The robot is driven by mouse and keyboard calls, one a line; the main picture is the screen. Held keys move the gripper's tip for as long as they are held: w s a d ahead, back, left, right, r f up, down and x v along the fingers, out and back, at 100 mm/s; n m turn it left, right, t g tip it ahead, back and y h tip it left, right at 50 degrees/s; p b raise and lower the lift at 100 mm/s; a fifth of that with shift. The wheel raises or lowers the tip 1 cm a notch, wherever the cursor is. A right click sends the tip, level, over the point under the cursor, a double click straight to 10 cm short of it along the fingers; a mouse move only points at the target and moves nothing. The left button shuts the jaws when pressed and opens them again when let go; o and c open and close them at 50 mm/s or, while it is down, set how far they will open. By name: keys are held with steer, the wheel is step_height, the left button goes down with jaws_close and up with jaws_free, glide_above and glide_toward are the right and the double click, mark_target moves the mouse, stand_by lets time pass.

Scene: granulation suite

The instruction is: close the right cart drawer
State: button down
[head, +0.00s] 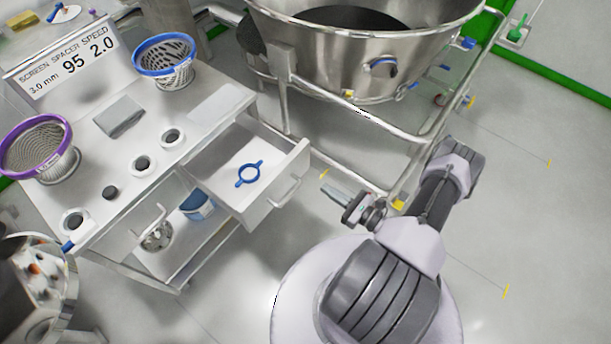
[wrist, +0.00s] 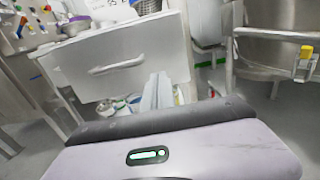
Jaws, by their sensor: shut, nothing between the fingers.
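The right cart drawer (head: 262,205) is pulled out from the cart (head: 120,130) in the head view. Its front has a bar handle (head: 287,190), and a blue ring-shaped part (head: 249,174) lies inside. The drawer front (wrist: 150,50) and its handle (wrist: 116,68) also show in the wrist view. My gripper (head: 330,190) is shut and empty, a short way to the right of the handle and apart from it in the head view. In the wrist view my gripper's fingers (wrist: 157,92) are together, below and right of the handle.
A large steel bowl (head: 360,60) on a tubular frame (head: 380,125) stands behind and right of the drawer. A blue-rimmed basket (head: 165,60) and a purple-rimmed basket (head: 37,146) stand on the cart top. Open floor (head: 540,210) lies at the right.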

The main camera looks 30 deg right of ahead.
mark_target(298, 170)
steer(key=b+x, duration=0.1)
steer(key=x, duration=0.8)
steer(key=shift+w+a+b, duration=0.1)
steer(key=shift+b, duration=0.3)
